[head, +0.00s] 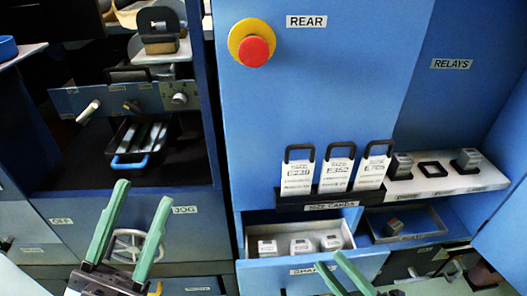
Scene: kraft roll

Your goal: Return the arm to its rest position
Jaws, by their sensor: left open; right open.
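My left gripper (142,192) shows at the lower left with two green fingers pointing up and apart, empty. It is in front of the blue panel with the OFF and JOG labels, and partly covers a grey handwheel (128,240). My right gripper (330,259) shows at the bottom centre. Its green fingers are open with nothing seen between them, in front of the open drawer (262,275). The lower part of the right gripper is cut off by the frame edge.
Several grey blocks (302,246) sit in the drawer. Size cards with black handles (336,174) stand in a black rack above it. A white shelf (446,183) holds relays. A red button (257,52) is on the blue cabinet. A black tray (122,165) sits in the left bay. A blue door stands at far right.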

